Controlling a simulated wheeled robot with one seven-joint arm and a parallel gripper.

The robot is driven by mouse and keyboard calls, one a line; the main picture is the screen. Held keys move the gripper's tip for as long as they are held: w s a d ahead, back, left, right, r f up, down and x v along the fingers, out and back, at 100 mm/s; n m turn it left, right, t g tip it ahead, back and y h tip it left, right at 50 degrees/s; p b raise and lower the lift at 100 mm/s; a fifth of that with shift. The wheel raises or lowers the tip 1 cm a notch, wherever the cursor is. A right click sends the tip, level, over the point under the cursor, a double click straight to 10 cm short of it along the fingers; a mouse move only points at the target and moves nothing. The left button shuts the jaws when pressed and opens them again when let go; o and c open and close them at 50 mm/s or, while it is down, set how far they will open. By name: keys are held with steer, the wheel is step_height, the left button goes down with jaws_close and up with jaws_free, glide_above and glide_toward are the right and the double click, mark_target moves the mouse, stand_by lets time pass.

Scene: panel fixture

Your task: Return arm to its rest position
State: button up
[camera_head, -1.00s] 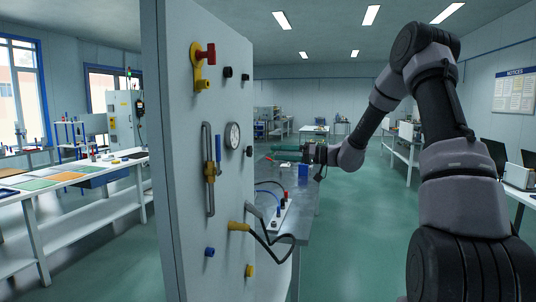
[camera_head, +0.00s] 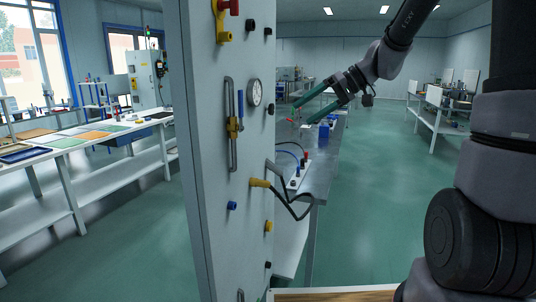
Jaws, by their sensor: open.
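My gripper (camera_head: 312,106) is in the upper middle of the head view, at the end of my raised arm. Its two green fingers are spread apart and point left and slightly down. Nothing shows between them. It is to the right of the upright grey panel (camera_head: 206,160) and appears above the grey metal bench (camera_head: 322,175) behind it, clear of the panel face in the picture. My arm comes in from the right side, and its upper part runs out of the frame.
A blue box (camera_head: 323,132) stands on the bench. A white table (camera_head: 70,150) is left. Open green floor (camera_head: 385,210) lies right of the bench.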

steer(key=s+d+r+m+t+h, duration=0.2)
steer(key=s+d+m+h, duration=0.2)
steer(key=s, duration=0.5)
steer(key=s+d+r+m+t+h, duration=0.3)
steer(key=s+d+m+h, duration=0.1)
steer(key=s+d, duration=0.5)
steer(key=shift+s+m+h, duration=0.3)
steer(key=shift+s+m, duration=0.2)
steer(key=shift+a+r, duration=0.1)
stand_by(1.3)
